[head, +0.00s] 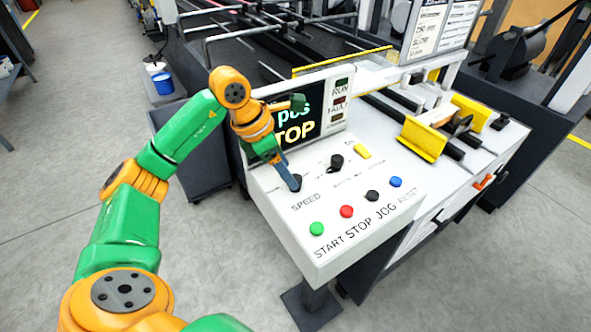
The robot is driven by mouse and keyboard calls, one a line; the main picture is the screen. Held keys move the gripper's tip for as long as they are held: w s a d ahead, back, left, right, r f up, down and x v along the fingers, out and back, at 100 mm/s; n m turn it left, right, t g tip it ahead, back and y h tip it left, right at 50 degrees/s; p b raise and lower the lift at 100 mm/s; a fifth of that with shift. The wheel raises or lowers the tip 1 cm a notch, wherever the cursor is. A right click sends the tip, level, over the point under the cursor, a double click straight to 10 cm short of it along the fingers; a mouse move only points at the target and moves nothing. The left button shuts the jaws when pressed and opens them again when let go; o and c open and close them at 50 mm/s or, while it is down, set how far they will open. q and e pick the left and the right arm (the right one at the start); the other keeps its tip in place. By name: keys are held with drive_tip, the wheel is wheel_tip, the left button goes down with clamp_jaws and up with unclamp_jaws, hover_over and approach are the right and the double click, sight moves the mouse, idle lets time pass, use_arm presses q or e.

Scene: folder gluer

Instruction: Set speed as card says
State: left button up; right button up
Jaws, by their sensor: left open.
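The control panel (272,207) is a white sloped box on the machine's near corner. Its black speed knob (297,187) sits above the word SPEED. My left gripper (293,181) is open, pointing down with its blue-grey fingers at the knob; I cannot tell whether they touch it. The fingers partly hide the knob, so its pointer is not readable. The display (305,125) behind my wrist shows "pos" and "STOP", partly covered. A white card (435,27) at the top has a few large lines, one seemingly "SLOW"; the rest is too small. My right gripper is not in view.
A second black knob (337,162) and a yellow button (362,151) lie right of the speed knob. Green (316,229), red (346,211), black (372,196) and blue (395,182) buttons line the front. Yellow guides (422,139) stand right.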

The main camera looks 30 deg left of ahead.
sight(295, 177)
use_arm(q)
drive_tip(key=shift+x, duration=1.05)
drive_tip(key=shift+w+d+f, duration=0.2)
drive_tip(key=shift+w+f, duration=0.1)
drive_tip(key=shift+w, duration=0.05)
drive_tip(key=shift+s+a, duration=0.1)
drive_tip(key=shift+s, duration=0.05)
clamp_jaws()
drive_tip(key=shift+n, duration=0.4)
drive_tip(key=shift+n+t+y, duration=0.3)
drive_tip(key=shift+n+y, duration=0.1)
drive_tip(key=shift+n, duration=0.3)
drive_tip(key=n, duration=0.2)
drive_tip(key=n+y+b, duration=0.1)
drive_tip(key=shift+d+n, duration=0.25)
drive_tip(key=shift+n, duration=0.05)
drive_tip(key=n+y, duration=0.1)
drive_tip(key=n, duration=0.3)
drive_tip(key=n+y, duration=0.1)
drive_tip(key=n, duration=0.1)
drive_tip(key=shift+d+r+y+b, duration=0.1)
drive_tip(key=shift+d+y+b, duration=0.2)
drive_tip(key=shift+b, duration=0.1)
